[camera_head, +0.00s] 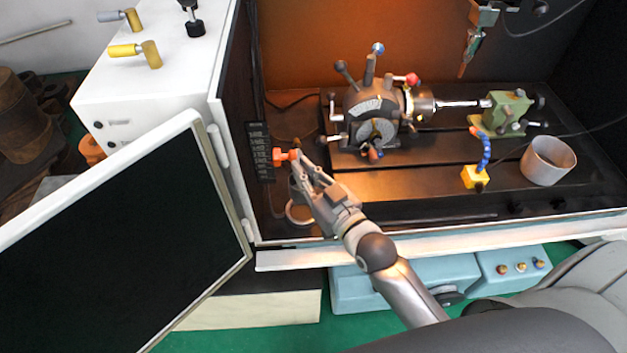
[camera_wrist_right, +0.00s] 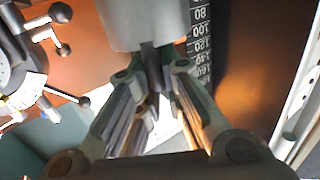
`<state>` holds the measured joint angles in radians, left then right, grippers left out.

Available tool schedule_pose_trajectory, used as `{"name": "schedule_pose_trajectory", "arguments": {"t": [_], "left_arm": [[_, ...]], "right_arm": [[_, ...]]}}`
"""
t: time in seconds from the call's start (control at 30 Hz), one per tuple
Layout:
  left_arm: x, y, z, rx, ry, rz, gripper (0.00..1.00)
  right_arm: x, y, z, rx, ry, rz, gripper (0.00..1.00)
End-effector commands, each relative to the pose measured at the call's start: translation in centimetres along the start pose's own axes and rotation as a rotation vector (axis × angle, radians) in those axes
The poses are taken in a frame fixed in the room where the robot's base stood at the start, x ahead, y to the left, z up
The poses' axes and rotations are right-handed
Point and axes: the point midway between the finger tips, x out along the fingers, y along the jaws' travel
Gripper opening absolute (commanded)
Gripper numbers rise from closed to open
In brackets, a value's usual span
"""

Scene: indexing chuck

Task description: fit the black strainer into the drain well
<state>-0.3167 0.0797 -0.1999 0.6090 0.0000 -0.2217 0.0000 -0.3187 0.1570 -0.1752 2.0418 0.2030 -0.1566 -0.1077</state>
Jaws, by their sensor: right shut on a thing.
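My right gripper (camera_head: 301,165) is inside the machine enclosure, near its left wall; it also shows in the wrist view (camera_wrist_right: 157,75). Its fingers are closed on a dark stem. The stem joins a broad, grey-looking round body (camera_wrist_right: 145,25) just beyond the fingertips, which I take for the black strainer. In the head view the gripper hides most of it. A pale ring (camera_head: 291,214) on the enclosure floor, partly behind the gripper, may be the drain well's rim. The held body looks apart from it, but its height cannot be told. My left gripper is not in view.
A dividing head with chuck (camera_head: 375,105) and a green tailstock (camera_head: 503,112) stand behind to the right. A grey cup (camera_head: 547,161) and yellow block with blue hose (camera_head: 475,177) are farther right. A numbered scale plate (camera_head: 260,150) and orange knob (camera_head: 284,155) are close by the gripper.

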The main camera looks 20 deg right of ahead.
Motion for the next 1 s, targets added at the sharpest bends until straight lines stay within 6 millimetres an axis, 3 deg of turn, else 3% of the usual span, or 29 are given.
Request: {"name": "schedule_pose_trajectory", "arguments": {"t": [0.33,0.67,1.0], "left_arm": [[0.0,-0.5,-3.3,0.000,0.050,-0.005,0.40],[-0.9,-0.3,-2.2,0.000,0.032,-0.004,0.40],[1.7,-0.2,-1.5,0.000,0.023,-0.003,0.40]], "right_arm": [[0.3,0.1,0.0,-0.002,0.000,-0.003,0.00],[0.3,0.1,-0.2,-0.002,-0.003,-0.002,0.00],[0.4,0.1,3.4,-0.002,-0.002,-0.002,0.00]]}}
